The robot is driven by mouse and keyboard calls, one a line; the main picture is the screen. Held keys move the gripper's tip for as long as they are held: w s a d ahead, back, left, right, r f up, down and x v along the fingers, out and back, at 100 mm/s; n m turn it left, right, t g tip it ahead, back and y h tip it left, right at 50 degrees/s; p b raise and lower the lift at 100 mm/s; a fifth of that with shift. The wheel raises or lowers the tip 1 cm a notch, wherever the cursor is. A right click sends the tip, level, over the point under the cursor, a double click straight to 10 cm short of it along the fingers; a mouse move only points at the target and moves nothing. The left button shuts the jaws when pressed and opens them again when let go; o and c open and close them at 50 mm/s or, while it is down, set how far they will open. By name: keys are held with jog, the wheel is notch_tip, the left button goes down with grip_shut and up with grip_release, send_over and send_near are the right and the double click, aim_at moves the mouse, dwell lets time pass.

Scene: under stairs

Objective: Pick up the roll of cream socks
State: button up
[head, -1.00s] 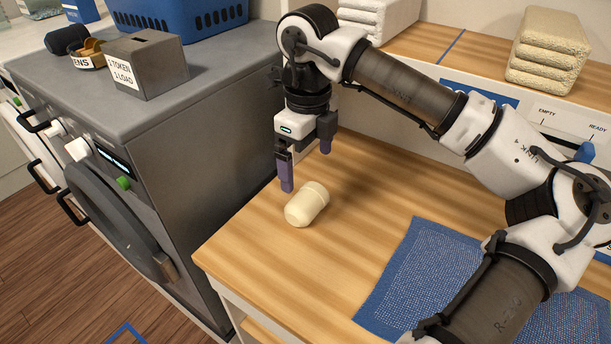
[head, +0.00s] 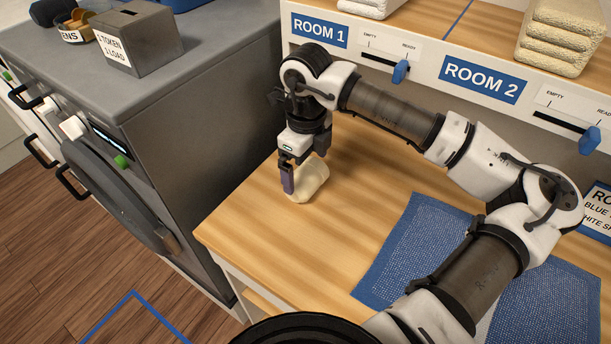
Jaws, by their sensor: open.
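The roll of cream socks (head: 310,181) lies on the wooden table top, near its left edge by the grey washer. My gripper (head: 298,178) points down at the roll. One purple finger shows in front of the roll's left side and hides part of it; the other finger is hidden. My gripper is open, with its fingers down at the roll's height. I cannot tell whether a finger touches it.
A grey washing machine (head: 200,120) stands close on the left, with a token box (head: 138,38) on top. A blue mat (head: 405,245) lies to the right. A shelf front with a ROOM 1 label (head: 320,30) and sliders (head: 401,72) rises behind. Folded towels (head: 555,40) sit above.

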aim_at(306, 171)
jog(key=shift+w+a+f+p, duration=0.1)
jog(key=shift+f+p, duration=0.35)
jog(key=shift+f, duration=1.35)
jog(key=c, duration=0.7)
jog(key=shift+r, duration=0.15)
notch_tip(306, 171, up, 20)
jog(key=b, duration=0.3)
jog(key=shift+b, duration=0.3)
